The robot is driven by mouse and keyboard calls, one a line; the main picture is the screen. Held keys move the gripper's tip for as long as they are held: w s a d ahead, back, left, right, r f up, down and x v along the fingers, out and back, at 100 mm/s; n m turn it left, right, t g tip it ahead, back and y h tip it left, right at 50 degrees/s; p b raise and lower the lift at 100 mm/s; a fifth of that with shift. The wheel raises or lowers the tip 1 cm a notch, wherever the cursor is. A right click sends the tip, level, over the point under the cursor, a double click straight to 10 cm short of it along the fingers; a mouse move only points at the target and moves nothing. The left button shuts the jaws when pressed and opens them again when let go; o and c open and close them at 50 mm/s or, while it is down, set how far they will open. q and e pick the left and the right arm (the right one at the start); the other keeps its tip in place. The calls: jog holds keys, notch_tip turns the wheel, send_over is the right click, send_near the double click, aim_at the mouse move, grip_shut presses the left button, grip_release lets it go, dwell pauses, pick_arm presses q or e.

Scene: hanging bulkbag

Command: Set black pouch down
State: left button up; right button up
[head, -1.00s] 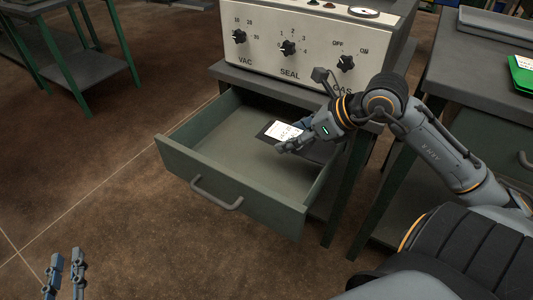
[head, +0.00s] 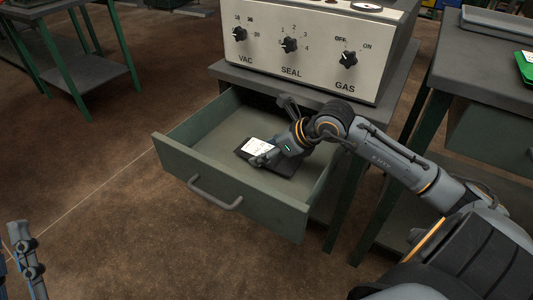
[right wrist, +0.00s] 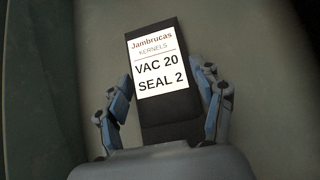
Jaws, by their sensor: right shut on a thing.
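The black pouch (head: 285,166) is inside the open green drawer (head: 232,193), towards its right side. Its white label (right wrist: 162,72) reads "Jambrucas KERNELS VAC 20 SEAL 2" in the right wrist view. My right gripper (head: 266,156) is shut on the pouch, with fingers on both sides of it in the right wrist view (right wrist: 158,100). The pouch looks low over the drawer floor; I cannot tell whether it touches. My left gripper (head: 25,258) shows only partly at the lower left edge, empty floor beside it.
A sealing machine (head: 300,62) with VAC, SEAL and GAS knobs stands on the table above the drawer. The drawer's left part is bare. A second table (head: 475,65) with a green item (head: 524,68) stands at the right.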

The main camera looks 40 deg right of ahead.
pick_arm(q)
jog(key=shift+s+r, duration=0.25)
pick_arm(e)
jog(key=shift+f, duration=0.1)
jog(key=shift+f, duration=0.1)
jog(key=o, duration=1.3)
pick_arm(q)
jog(key=shift+s+a+r+t+h, duration=0.1)
jog(key=shift+s+r+t+h, duration=0.2)
jog(key=shift+t, duration=0.1)
jog(key=shift+w, duration=0.1)
